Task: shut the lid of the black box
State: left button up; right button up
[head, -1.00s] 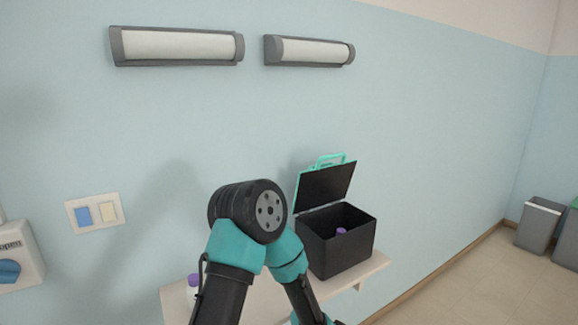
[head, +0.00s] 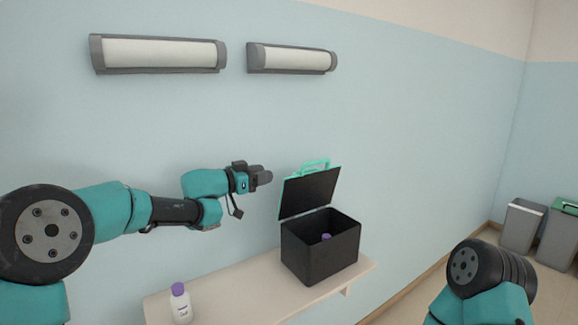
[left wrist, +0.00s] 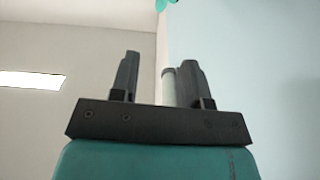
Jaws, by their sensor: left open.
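The black box (head: 318,258) stands on a wall shelf in the head view. Its lid (head: 310,192) is raised and tilted back, with a teal handle (head: 315,165) on top. A purple-capped item (head: 326,238) shows inside the box. My left gripper (head: 266,174) is just left of the raised lid, at about its height, apart from it. In the left wrist view, the left gripper's fingers (left wrist: 157,82) are spread with nothing between them; a bit of teal shows at the top edge. My right gripper is out of view; only part of the right arm shows at the lower right.
The shelf (head: 245,295) is narrow and carries a white bottle (head: 181,304) with a purple cap at its left end. Two wall lamps hang above. Bins (head: 522,225) stand on the floor at the far right. The shelf between bottle and box is clear.

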aim_at(303, 165)
pick_arm(q)
jog(key=shift+d, duration=0.15)
jog(key=x, duration=1.7)
jog(key=shift+d+f, duration=0.1)
jog(key=shift+d, duration=0.1)
grip_shut()
dwell(0.3)
